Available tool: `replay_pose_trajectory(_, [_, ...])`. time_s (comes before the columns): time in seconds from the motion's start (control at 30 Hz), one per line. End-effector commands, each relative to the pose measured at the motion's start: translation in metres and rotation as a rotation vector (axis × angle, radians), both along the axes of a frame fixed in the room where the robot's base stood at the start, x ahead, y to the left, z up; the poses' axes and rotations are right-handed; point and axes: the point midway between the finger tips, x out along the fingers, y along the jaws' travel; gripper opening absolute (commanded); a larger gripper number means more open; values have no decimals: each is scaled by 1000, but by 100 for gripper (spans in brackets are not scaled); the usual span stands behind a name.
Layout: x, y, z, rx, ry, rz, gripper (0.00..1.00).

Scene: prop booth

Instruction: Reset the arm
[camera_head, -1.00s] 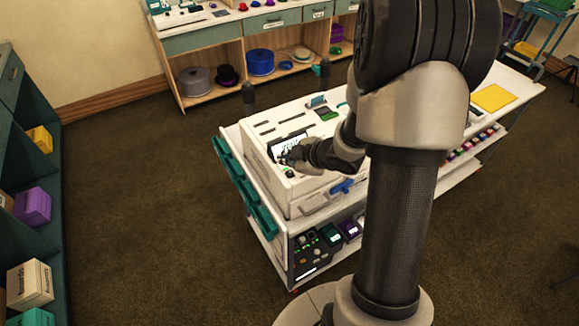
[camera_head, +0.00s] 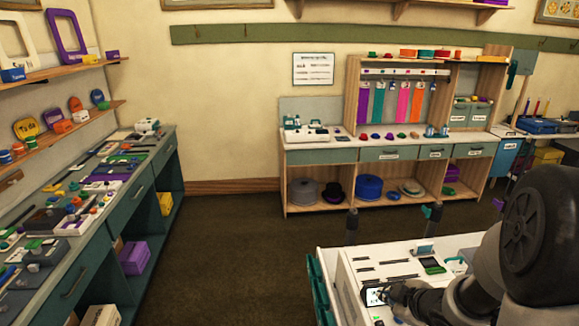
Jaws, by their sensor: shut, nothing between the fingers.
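My arm comes in from the lower right of the head view. My gripper (camera_head: 388,297) is a dark shape close to the small lit screen (camera_head: 374,296) on the white slotted box (camera_head: 392,262). Its fingers are shut with nothing between them. I cannot tell whether the fingertips touch the box. The lower part of the box and of the cart under it is cut off by the picture's bottom edge.
Two dark posts (camera_head: 352,226) stand at the cart's far side. A teal workbench (camera_head: 150,205) full of small props runs along the left. A wooden cabinet (camera_head: 390,165) stands at the back wall. Brown carpet (camera_head: 230,255) between them is clear.

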Motion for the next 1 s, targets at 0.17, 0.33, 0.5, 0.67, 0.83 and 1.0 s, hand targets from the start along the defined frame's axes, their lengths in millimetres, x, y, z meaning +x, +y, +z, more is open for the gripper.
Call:
replay_pose_trajectory(0.17, [-16,-6,43,-57,12,-245,0])
replay_pose_trajectory(0.33, [-65,10,75,6,49,-500,0])
replay_pose_trajectory(0.5, [-134,52,82,162,127,-691,0])
replay_pose_trajectory(0.67, [-199,100,73,327,242,-781,0])
replay_pose_trajectory(0.83, [-243,134,65,431,342,-804,0])
replay_pose_trajectory(1.0, [-255,144,64,459,375,-809,0])
